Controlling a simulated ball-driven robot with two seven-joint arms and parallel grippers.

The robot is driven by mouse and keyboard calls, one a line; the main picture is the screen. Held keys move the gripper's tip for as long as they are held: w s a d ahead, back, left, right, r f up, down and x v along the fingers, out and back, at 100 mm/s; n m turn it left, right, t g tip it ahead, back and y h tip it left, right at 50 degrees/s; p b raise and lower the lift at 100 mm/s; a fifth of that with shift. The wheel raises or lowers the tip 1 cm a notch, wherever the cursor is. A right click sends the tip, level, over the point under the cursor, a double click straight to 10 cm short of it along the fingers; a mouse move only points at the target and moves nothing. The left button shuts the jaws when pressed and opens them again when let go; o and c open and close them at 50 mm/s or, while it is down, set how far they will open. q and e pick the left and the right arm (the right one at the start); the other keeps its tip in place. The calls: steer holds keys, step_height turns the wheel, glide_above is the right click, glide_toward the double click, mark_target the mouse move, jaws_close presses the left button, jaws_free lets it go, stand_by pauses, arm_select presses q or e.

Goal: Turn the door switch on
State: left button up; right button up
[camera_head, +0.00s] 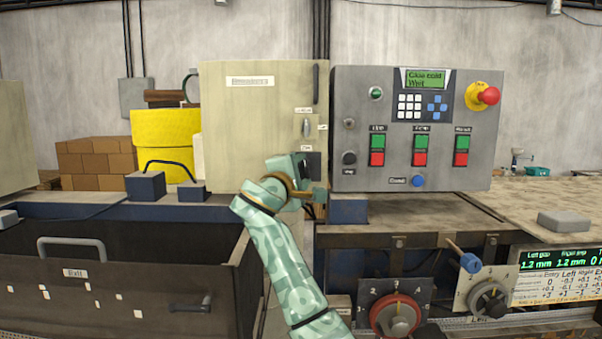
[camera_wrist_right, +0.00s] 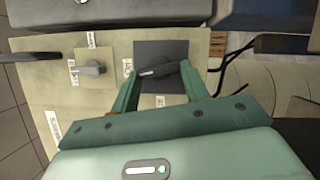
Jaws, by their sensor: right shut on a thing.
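The beige cabinet (camera_head: 245,125) carries a dark square switch plate (camera_head: 313,160) low on its right side. In the right wrist view, a dark rotary knob (camera_wrist_right: 160,71) sits on that plate (camera_wrist_right: 172,47), its pale mark lying nearly level in the picture. My right gripper (camera_head: 302,171) is at the plate, its fingers (camera_wrist_right: 156,73) on either side of the knob, shut on it. In the head view the gripper hides most of the knob. A smaller grey switch (camera_head: 306,127) sits above the plate. The small labels are hard to read. My left gripper is not in view.
A grey control panel (camera_head: 350,95) with green and red buttons and a red emergency stop (camera_head: 489,95) stands right of the cabinet. A dark open bin (camera_head: 130,270) is at lower left. A red dial (camera_head: 396,317) sits below, near my right arm.

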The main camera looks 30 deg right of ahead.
steer(key=shift+m+g+y+p, duration=0.3)
steer(key=shift+m+y, duration=0.1)
steer(key=shift+m, duration=0.6)
steer(key=o, duration=1)
steer(key=shift+d+r, duration=0.1)
steer(key=b+v, duration=0.4)
steer(key=v, duration=1.2)
steer(key=shift+s+r, duration=0.1)
